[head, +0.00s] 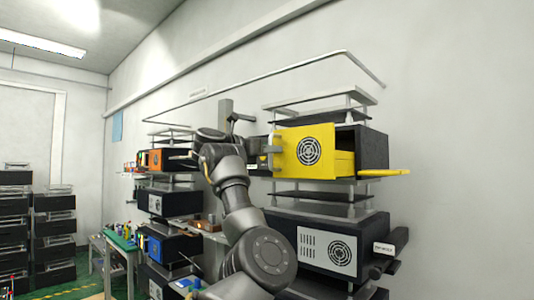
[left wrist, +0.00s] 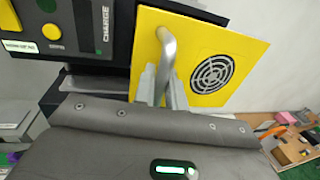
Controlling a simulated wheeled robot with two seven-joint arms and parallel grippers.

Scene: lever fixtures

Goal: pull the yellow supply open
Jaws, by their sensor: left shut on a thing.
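The yellow supply (head: 305,175) has a square yellow front with a round fan grille, set in a black housing (head: 372,150). In the head view its front stands out from the housing, with a yellow inner part showing behind it at the right. My left gripper (head: 268,150) is at the left side of the front, partly hidden by my arm. In the left wrist view the yellow front (left wrist: 205,45) carries a bent metal handle (left wrist: 168,45). The left gripper (left wrist: 160,85) is shut on this handle. My right gripper is not in view.
Below stands another black unit with a silver fan front (head: 328,250). A yellow bar (head: 385,172) sticks out at the right of the housing. An orange-fronted unit (head: 156,160) and a green-topped table (head: 122,240) are at the left. Black racks (head: 55,235) stand farther off.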

